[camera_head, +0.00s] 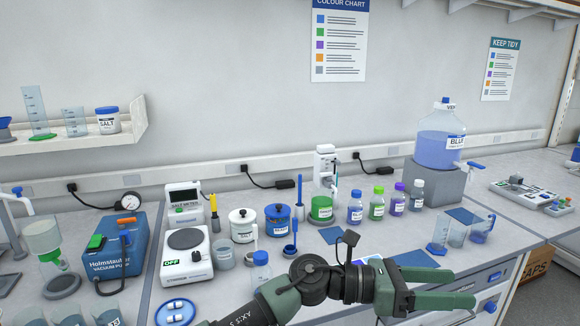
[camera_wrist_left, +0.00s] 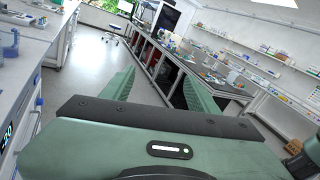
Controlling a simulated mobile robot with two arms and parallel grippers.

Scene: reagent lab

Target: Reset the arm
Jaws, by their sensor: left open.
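My left gripper (camera_head: 447,288) is open and empty in the head view. Its two green fingers point to the right, over the front edge of the bench (camera_head: 335,283). In the left wrist view its fingers (camera_wrist_left: 158,86) stand apart with nothing between them, and the floor and another bench show beyond. My left arm comes in from the bottom and hides part of the bench front. My right gripper is in neither view.
Bottles, including a blue one (camera_head: 355,207), stand behind the arm. A beaker (camera_head: 482,229) stands near the gripper on the right. A stirrer (camera_head: 186,255) and blue vacuum pump (camera_head: 119,243) stand left. A blue carboy (camera_head: 440,137) sits on a grey block.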

